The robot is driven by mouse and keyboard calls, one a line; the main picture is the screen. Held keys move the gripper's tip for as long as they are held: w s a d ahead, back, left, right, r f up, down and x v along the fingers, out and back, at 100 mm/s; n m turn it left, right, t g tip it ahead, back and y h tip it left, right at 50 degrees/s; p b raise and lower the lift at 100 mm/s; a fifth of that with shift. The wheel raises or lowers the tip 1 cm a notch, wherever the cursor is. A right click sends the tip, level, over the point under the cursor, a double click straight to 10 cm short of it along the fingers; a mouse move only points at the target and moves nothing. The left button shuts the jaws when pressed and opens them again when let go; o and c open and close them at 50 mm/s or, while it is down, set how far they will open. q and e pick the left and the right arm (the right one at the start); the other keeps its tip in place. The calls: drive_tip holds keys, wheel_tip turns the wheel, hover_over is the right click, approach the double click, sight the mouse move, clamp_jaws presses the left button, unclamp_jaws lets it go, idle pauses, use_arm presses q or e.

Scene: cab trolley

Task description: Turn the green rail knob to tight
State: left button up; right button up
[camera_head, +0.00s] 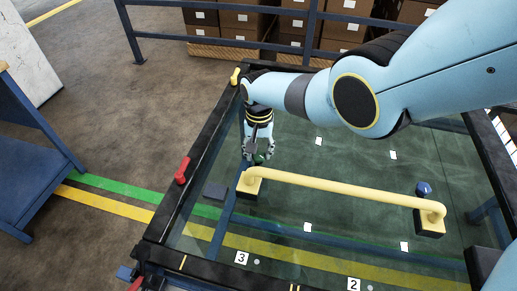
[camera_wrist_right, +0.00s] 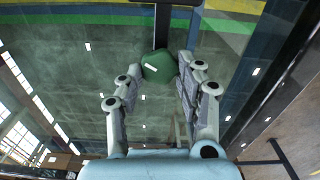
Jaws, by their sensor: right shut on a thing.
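The green rail knob (camera_head: 259,159) is near the left end of the yellow rail (camera_head: 340,188), mostly hidden by my right gripper (camera_head: 258,148). In the right wrist view the green rail knob (camera_wrist_right: 158,70) sits between the fingers of my right gripper (camera_wrist_right: 161,76), with a short white mark on its face. The right gripper is shut on it, reaching down from above. A blue knob (camera_head: 423,188) stands at the right end of the rail. My left gripper is in neither view.
A glass panel in a black frame (camera_head: 208,150) lies under the rail, with number labels 3 (camera_head: 241,258) and 2 (camera_head: 354,284). Red (camera_head: 182,170) and yellow (camera_head: 235,76) handles are on the left frame edge. Blue railing and boxes (camera_head: 240,20) stand behind.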

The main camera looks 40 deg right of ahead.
sight(260, 154)
drive_tip(key=m, duration=0.6)
drive_tip(key=shift+s+p, duration=0.1)
drive_tip(key=shift+p, duration=0.25)
drive_tip(key=m, duration=0.5)
drive_tip(key=shift+s+m, duration=0.15)
drive_tip(key=shift+m, duration=0.25)
drive_tip(key=o, duration=1.1)
drive_tip(key=shift+o, duration=0.2)
wheel_tip(260, 154, up, 12)
idle(0.3)
